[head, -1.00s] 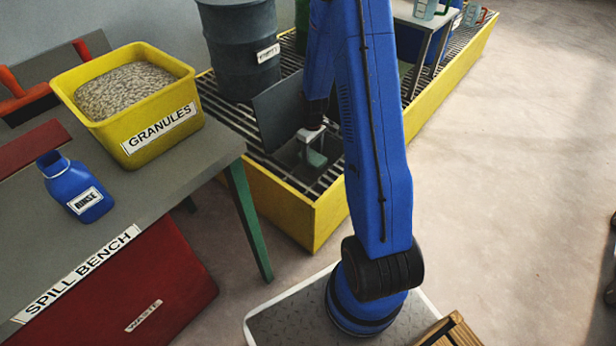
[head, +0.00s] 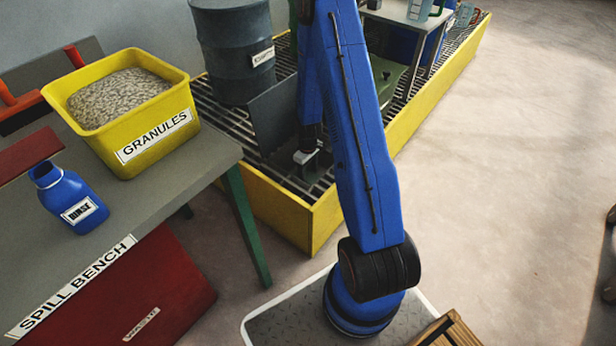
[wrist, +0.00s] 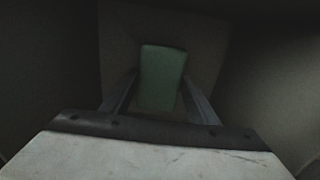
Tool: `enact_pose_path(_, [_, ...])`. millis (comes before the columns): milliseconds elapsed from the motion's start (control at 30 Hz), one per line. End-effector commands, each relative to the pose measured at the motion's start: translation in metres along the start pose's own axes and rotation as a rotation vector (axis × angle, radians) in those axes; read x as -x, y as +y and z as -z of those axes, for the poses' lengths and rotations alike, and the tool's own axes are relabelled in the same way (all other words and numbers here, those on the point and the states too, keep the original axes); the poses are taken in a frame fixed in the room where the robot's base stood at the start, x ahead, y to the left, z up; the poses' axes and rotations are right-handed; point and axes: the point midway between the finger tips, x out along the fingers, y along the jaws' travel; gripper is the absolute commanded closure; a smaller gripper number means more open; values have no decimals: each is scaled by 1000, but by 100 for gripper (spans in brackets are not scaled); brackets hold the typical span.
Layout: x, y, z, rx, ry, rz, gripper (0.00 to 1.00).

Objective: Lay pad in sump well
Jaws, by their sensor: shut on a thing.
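The pad (wrist: 162,78) is a green rectangular block between my gripper's two fingers in the wrist view. My gripper (wrist: 160,98) is shut on it. The sump well (wrist: 268,85) surrounds them in the wrist view, with dark walls at both sides and a lighter floor patch beyond the pad. Whether the pad touches the floor I cannot tell. In the head view my wrist (head: 307,156) points down into the grating beside the raised dark hatch lid (head: 272,118); the fingers and pad are hidden there.
A grey drum (head: 232,50) stands on the grating left of the lid. The yellow sump edge (head: 280,215) runs in front. The spill bench (head: 150,205) at left holds a yellow granules tub (head: 155,140) and a blue rinse bottle (head: 68,198).

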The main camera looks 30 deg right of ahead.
Motion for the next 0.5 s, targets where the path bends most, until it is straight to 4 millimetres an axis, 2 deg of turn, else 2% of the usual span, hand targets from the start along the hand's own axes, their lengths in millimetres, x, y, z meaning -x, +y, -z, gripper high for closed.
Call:
enact_pose_path(167, [-20,0,0,0,-1,1,67])
enact_pose_path(500, [-23,0,0,0,0,0,67])
